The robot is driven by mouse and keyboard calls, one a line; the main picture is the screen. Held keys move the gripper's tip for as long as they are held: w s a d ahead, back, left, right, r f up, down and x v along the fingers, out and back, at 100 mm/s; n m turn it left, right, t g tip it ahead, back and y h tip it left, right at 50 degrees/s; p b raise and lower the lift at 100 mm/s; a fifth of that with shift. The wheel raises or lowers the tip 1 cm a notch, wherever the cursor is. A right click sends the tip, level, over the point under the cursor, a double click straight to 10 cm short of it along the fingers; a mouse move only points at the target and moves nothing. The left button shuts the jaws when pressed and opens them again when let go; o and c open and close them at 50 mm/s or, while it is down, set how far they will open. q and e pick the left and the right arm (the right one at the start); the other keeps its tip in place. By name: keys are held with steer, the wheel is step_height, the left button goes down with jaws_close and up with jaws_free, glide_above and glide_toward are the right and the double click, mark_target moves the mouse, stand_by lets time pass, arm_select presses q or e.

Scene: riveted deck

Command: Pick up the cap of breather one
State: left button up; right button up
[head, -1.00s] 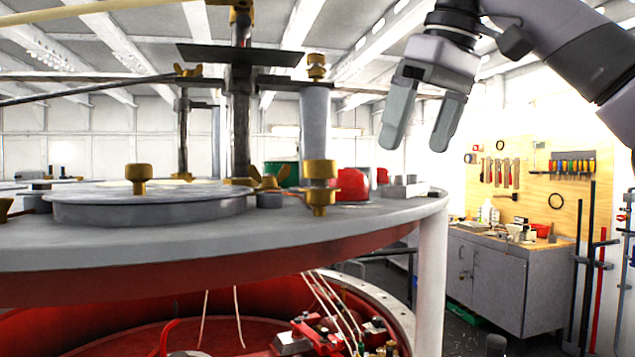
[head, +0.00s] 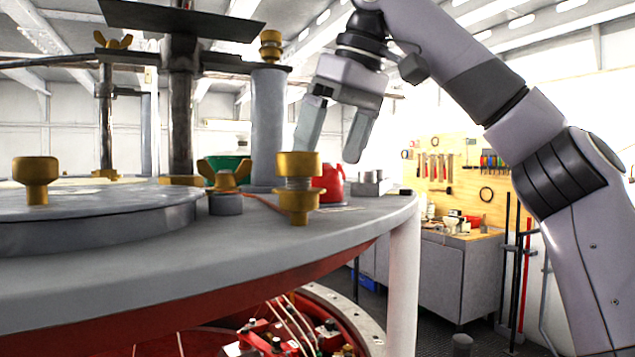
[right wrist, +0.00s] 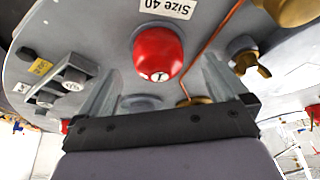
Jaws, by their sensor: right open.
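A red cap (head: 328,183) sits on the grey round lid (head: 330,235), partly hidden behind brass fittings. In the right wrist view the red cap (right wrist: 158,55) shows a small white mark that looks like a 1. My right gripper (head: 335,143) is open and empty, pointing down above the cap. In the right wrist view its fingers (right wrist: 158,85) show on either side of the cap, apart from it. Part of another red thing (right wrist: 65,126) shows at the left of that view. My left gripper is not in view.
A brass fitting (head: 298,185) and a grey post (head: 268,125) stand near the cap. A workbench (head: 450,265) stands behind at right.

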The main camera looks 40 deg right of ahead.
mark_target(324, 164)
steer(key=x, duration=0.3)
steer(key=shift+w+d, duration=0.15)
steer(key=shift+w, duration=0.15)
steer(key=shift+w+f, duration=0.25)
steer(key=shift+f, duration=0.4)
steer(key=c, duration=1)
steer(key=shift+r, duration=0.15)
steer(key=shift+r, duration=3.75)
steer(key=shift+w+r, duration=0.1)
steer(key=shift+r, duration=1)
